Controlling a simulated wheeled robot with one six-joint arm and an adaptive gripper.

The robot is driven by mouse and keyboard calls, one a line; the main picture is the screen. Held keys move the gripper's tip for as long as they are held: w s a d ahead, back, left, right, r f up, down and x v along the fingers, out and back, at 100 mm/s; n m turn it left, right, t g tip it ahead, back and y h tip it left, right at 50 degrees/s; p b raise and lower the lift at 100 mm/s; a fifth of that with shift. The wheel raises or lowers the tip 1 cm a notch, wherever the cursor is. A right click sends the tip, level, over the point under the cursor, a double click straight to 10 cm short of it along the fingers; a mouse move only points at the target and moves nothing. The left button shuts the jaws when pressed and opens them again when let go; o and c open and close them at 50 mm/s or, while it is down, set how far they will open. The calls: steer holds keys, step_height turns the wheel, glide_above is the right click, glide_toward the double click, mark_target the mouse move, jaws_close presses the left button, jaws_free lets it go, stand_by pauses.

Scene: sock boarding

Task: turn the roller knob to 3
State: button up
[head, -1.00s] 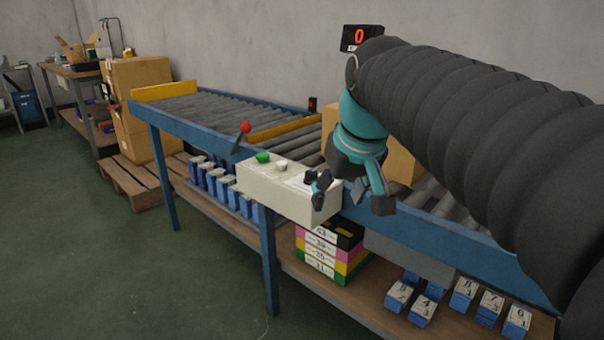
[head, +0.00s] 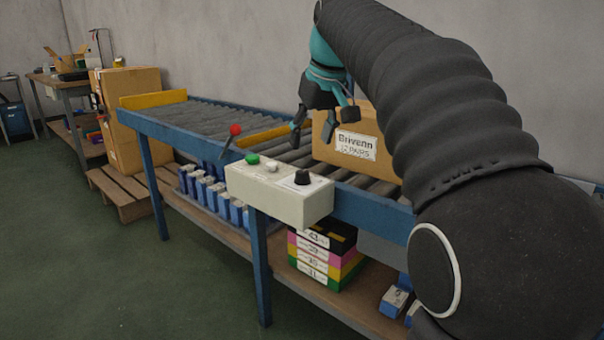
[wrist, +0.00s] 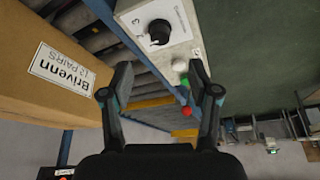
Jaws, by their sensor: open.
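The roller knob (head: 302,177) is a black round knob on a white label at the right end of the cream control box (head: 285,208). In the wrist view the knob (wrist: 159,31) shows near the top, and a digit 3 is readable on the label beside it. The pointer's setting is too small to tell. My gripper (head: 325,130) is open and empty, above and behind the control box, apart from the knob. Its two fingers (wrist: 160,90) are spread in the wrist view, with the knob beyond them.
A green button (head: 252,160), a white button (head: 272,168) and a red-tipped lever (head: 235,130) are left of the knob. A cardboard box marked Brivenn (head: 340,135) stands on the rollers (head: 180,112) close to my gripper. Stacked coloured boxes (head: 325,255) sit on the lower shelf.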

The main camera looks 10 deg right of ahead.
mark_target(303, 172)
steer(key=b+x, duration=0.2)
steer(key=x, duration=0.7)
steer(key=shift+w+f, duration=0.1)
jaws_close()
steer(key=shift+m+p, duration=0.3)
steer(key=shift+m, duration=0.1)
steer(key=m+p, duration=0.1)
steer(key=m+h+p, duration=0.1)
steer(key=m, duration=0.1)
steer(key=shift+a+m+h, duration=0.15)
steer(key=shift+m+h, duration=0.15)
steer(key=shift+m+h+p, duration=0.8)
steer(key=shift+m+p, duration=0.65)
steer(key=shift+m, duration=0.85)
steer(key=shift+g, duration=0.3)
